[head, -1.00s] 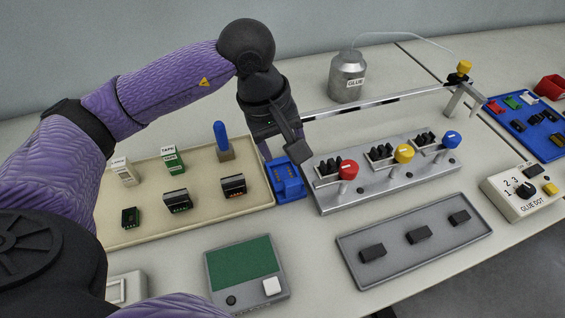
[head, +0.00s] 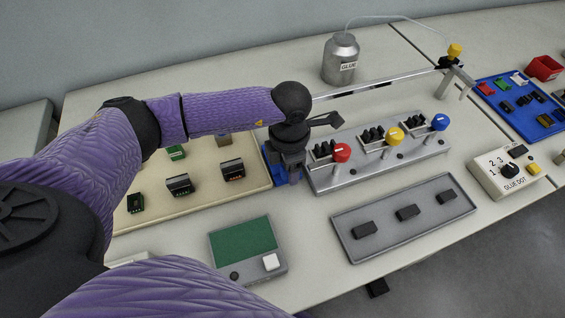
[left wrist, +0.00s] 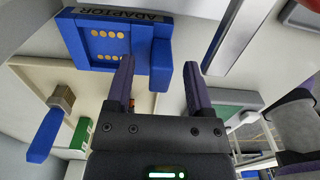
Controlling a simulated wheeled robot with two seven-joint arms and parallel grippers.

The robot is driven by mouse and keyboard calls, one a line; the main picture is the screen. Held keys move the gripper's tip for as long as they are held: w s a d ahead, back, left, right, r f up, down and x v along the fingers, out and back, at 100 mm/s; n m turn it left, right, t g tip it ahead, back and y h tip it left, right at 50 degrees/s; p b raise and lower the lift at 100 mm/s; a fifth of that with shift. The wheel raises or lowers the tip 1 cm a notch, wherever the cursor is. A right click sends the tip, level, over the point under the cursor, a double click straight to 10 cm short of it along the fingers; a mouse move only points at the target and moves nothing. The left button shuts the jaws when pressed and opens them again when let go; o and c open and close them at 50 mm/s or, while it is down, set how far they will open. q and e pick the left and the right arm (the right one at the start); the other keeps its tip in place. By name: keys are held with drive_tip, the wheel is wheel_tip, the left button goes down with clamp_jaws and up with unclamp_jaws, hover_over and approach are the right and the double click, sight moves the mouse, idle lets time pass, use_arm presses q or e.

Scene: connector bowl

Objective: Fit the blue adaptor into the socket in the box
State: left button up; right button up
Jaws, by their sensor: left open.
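A blue adaptor piece (left wrist: 110,42) with rows of gold contacts and an "ADAPTOR" label shows at the top of the left wrist view. In the head view the blue piece (head: 270,168) is mostly hidden behind my left gripper (head: 291,180). My left gripper is open, pointing down over it. In the left wrist view a raised blue part (left wrist: 161,65) at its right side shows between the fingertips (left wrist: 159,66); I cannot tell whether they touch it. I cannot make out a box with a socket for certain. My right gripper is not in view.
A beige tray (head: 200,206) with small connectors lies left. A grey panel (head: 376,172) with red, yellow and blue knobs stands right of the gripper. A grey tray (head: 440,219) with black blocks is in front. A glue can (head: 340,66) and rail stand behind.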

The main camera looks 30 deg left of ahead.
use_arm(q)
drive_tip(key=shift+f, duration=0.1)
clamp_jaws()
idle(0.5)
